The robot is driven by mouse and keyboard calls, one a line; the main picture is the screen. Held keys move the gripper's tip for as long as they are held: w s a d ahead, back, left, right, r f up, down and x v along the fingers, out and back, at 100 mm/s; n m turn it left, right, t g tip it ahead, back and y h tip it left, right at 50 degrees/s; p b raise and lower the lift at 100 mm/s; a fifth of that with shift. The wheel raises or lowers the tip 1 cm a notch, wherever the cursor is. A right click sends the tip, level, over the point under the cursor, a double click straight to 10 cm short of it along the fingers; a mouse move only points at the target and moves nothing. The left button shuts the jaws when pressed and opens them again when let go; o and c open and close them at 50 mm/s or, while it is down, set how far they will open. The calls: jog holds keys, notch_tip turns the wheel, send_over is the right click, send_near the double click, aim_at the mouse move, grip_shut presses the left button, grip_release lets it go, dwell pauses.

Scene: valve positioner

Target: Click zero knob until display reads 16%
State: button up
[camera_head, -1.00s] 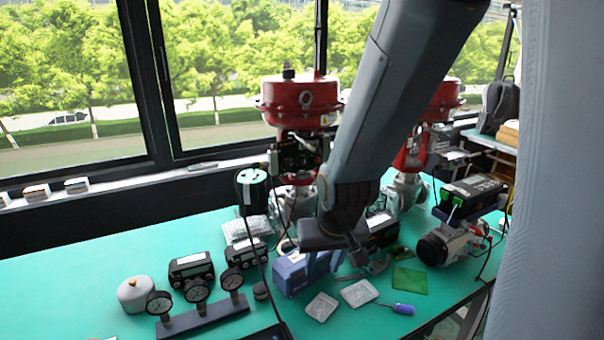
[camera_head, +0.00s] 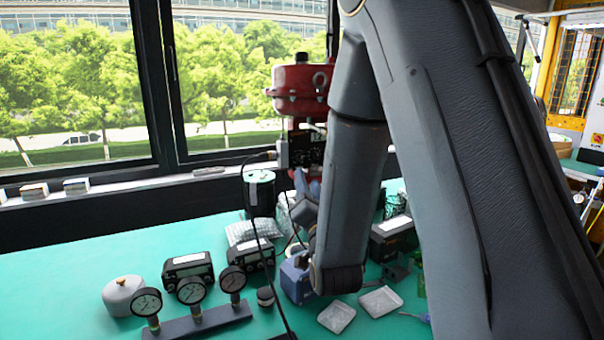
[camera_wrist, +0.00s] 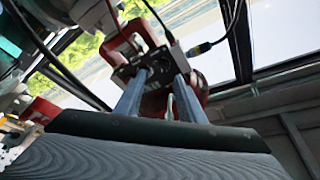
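A red valve actuator (camera_head: 300,88) stands at the window, partly hidden by my arm. Below it is a dark box (camera_head: 308,148) that looks like the valve positioner, with a pale connector and cable at its left. My gripper (camera_head: 306,182) is just below this box and points up towards it. In the wrist view, the two blue-grey fingers (camera_wrist: 161,78) stand apart with a gap between them and no held object visible. The dark box (camera_wrist: 122,72) is behind the fingertips; contact cannot be told. The zero knob and the display reading cannot be made out.
The green table (camera_head: 70,260) holds several gauges on a dark bar (camera_head: 200,322), a grey pot (camera_head: 122,296), dark boxes (camera_head: 188,270) and shallow trays (camera_head: 336,316). A black cable (camera_head: 262,262) hangs there.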

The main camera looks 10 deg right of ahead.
aim_at(301, 158)
jog(key=x, duration=0.2)
jog(key=p+x, duration=0.1)
jog(key=x, duration=0.4)
jog(key=shift+w+r+p, duration=0.3)
jog(key=shift+r+p, duration=0.1)
grip_shut()
